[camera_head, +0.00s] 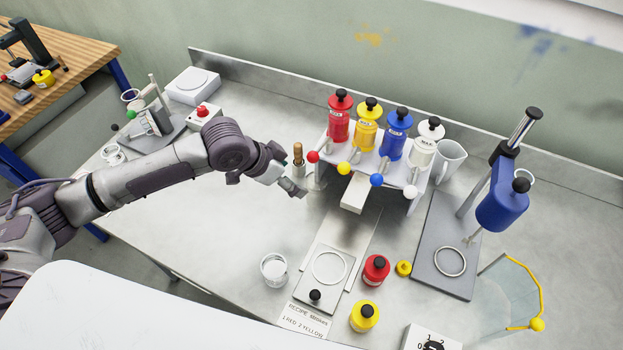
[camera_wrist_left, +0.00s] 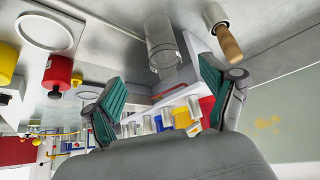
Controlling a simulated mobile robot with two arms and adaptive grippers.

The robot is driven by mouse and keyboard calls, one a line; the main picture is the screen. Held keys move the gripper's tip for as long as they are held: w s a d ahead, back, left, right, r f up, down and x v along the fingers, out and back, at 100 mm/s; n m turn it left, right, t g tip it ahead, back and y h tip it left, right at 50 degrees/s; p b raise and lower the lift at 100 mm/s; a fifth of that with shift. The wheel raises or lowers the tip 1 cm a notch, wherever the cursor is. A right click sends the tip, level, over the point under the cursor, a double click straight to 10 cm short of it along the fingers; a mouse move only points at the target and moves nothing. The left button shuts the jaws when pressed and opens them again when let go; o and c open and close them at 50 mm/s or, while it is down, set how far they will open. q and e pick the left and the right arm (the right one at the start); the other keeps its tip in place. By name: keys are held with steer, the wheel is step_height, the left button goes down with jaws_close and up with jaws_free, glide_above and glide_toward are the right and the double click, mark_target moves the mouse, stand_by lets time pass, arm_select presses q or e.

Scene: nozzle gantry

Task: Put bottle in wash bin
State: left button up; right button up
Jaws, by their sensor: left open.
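I cannot tell which bottle is meant. A red bottle (camera_head: 375,270) and a yellow bottle (camera_head: 364,318), both with black caps, stand loose at the front of the bench; the red one also shows in the left wrist view (camera_wrist_left: 57,72). Red (camera_head: 340,116), yellow (camera_head: 367,126), blue (camera_head: 395,135) and white (camera_head: 427,143) bottles sit in a rack. No wash bin can be made out. My left gripper (camera_head: 290,188) is open and empty, beside a wooden-handled tool (camera_head: 298,155); its spread fingers show in the left wrist view (camera_wrist_left: 163,92). My right gripper is out of view.
A clear glass (camera_head: 273,270) stands on the bench, left of a plate with a ring (camera_head: 329,267). A blue press (camera_head: 502,205) and a clear yellow-edged guard (camera_head: 510,292) are at right. The bench (camera_head: 235,240) is clear below my left forearm.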

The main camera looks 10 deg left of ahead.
mark_target(308, 186)
arm_select(q)
steer(key=x, duration=0.3)
steer(key=shift+f+p, duration=0.2)
steer(key=shift+p, duration=0.15)
steer(key=x, duration=0.4)
steer(key=shift+w+p, duration=0.1)
steer(key=shift+p, duration=0.2)
steer(key=shift+w+d+f, duration=0.15)
steer(key=shift+f, duration=0.3)
steer(key=shift+w+d+f+p, duration=0.2)
steer(key=shift+p, duration=0.15)
steer(key=p+x, duration=0.1)
steer(key=x, duration=0.2)
steer(key=shift+w+f, duration=0.1)
steer(key=shift+f, duration=0.05)
steer(key=shift+w+d+f, duration=0.2)
steer(key=shift+d+f, duration=0.05)
steer(key=shift+f, duration=0.25)
steer(key=c, duration=1.2)
steer(key=shift+c, duration=0.2)
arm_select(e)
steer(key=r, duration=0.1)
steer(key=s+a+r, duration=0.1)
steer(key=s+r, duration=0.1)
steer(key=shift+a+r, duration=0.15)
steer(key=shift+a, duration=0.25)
